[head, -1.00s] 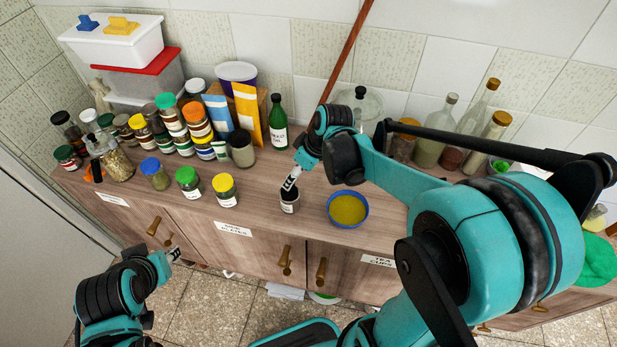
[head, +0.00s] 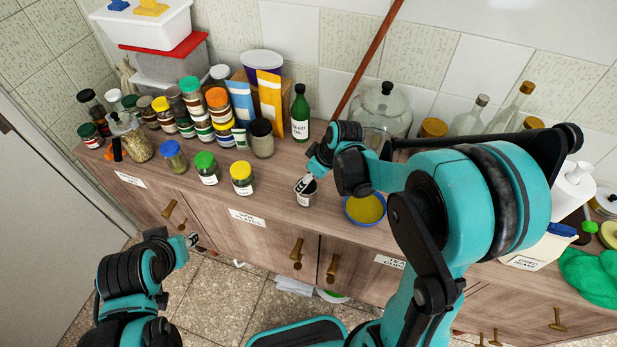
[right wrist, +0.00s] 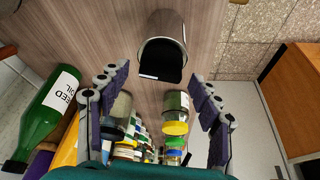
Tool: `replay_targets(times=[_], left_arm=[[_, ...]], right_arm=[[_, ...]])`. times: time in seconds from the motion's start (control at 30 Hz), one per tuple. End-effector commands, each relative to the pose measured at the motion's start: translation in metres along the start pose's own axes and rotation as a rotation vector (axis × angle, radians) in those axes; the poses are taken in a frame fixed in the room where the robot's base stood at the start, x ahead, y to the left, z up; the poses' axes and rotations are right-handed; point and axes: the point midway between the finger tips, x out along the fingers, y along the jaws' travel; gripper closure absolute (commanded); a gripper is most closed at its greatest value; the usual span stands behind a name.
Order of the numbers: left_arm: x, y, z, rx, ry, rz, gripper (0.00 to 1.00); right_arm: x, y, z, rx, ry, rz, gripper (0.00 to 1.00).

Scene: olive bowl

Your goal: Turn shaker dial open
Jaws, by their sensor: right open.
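The shaker (head: 305,199) is a small grey metal cylinder with a white label and a black top. It stands upright on the wooden counter, left of the blue bowl. In the right wrist view the shaker (right wrist: 164,42) is at the top centre, its dark top facing the camera.
A blue bowl (head: 365,209) of yellow contents stands close to the right. Jars with yellow (head: 242,178), green (head: 207,168) and blue (head: 173,156) lids stand to the left. A green bottle (head: 300,114) and glass jar (head: 384,112) are behind.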

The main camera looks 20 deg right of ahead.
Motion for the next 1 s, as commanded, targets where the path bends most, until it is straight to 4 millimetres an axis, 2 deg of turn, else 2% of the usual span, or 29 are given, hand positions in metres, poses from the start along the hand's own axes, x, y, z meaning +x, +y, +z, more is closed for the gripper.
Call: replay_targets(times=[0.03, 0.2, 0.77, 0.8, 0.87, 0.9, 1.0], left_arm=[[-0.0001, 0.0000, -0.0001, 0.000, 0.000, 0.000, 0.67], [0.0000, 0.0000, 0.0000, 0.000, 0.000, 0.000, 0.67], [0.0008, 0.0000, 0.0006, 0.000, 0.000, 0.000, 0.67], [0.0008, 0.0000, 0.0006, 0.000, 0.000, 0.000, 0.67], [0.0008, 0.0000, 0.0006, 0.000, 0.000, 0.000, 0.67], [0.0008, 0.0000, 0.0006, 0.000, 0.000, 0.000, 0.67], [0.0008, 0.0000, 0.0006, 0.000, 0.000, 0.000, 0.67]], right_arm=[[-0.0002, 0.0000, 0.0000, 0.000, 0.000, 0.000, 0.43], [-0.0003, 0.0000, 0.0001, 0.000, 0.000, 0.000, 0.86], [-0.0003, -0.0005, 0.0002, 0.093, 0.000, 0.038, 0.86], [-0.0003, -0.0004, 0.0002, 0.093, -0.001, 0.038, 0.54], [-0.0003, -0.0004, 0.0002, 0.092, 0.000, 0.038, 0.39], [-0.0003, -0.0004, 0.0002, 0.092, 0.000, 0.038, 0.35], [-0.0003, -0.0004, 0.0001, 0.092, 0.000, 0.038, 0.35]])
